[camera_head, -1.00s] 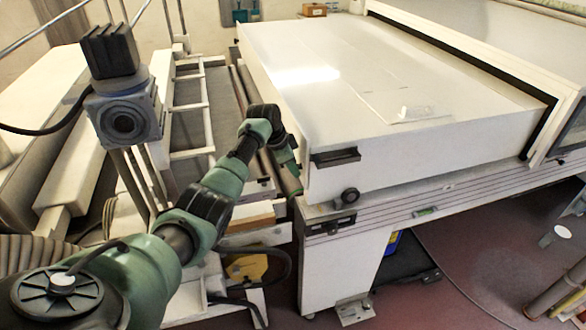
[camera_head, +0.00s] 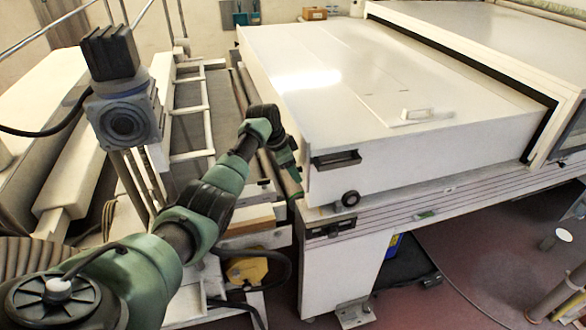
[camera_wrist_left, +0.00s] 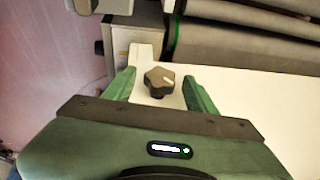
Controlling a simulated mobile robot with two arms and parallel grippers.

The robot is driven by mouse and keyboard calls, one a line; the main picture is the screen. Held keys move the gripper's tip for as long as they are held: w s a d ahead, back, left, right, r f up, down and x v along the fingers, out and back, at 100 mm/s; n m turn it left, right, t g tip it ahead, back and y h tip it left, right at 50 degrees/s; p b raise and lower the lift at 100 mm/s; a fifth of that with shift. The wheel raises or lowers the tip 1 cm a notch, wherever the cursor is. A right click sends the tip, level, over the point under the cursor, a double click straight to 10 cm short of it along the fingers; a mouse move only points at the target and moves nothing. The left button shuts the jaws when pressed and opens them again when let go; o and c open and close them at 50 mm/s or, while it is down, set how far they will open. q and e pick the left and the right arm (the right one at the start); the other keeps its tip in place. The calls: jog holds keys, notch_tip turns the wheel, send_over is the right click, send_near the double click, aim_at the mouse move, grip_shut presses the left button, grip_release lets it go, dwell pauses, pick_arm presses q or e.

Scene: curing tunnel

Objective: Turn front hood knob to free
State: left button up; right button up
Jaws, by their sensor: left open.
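My left gripper (camera_head: 293,180) is at the front left corner of the white hood (camera_head: 330,120), beside its left side; its fingers are hard to make out in the head view. In the left wrist view the open gripper (camera_wrist_left: 158,78) has one green finger on each side of a dark, lobed knob (camera_wrist_left: 160,81) with a pale pointer mark. The knob sits on a white surface, with visible gaps to both fingers. A round black knob (camera_head: 350,198) shows low on the hood's front face in the head view; I cannot tell whether it is the same one. My right gripper is not in view.
A black recessed handle (camera_head: 336,159) is on the hood's front. A white ladder-like frame (camera_head: 195,105) and a post with a blue-grey block (camera_head: 125,118) stand left of my arm. Grey rollers (camera_wrist_left: 235,40) lie beyond the knob in the wrist view.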

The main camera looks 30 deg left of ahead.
pick_arm(q)
jog(key=b+v, duration=0.2)
jog(key=v, duration=0.5)
jog(key=shift+r, duration=0.35)
jog(key=shift+s+f, duration=0.1)
jog(key=shift+s, duration=0.1)
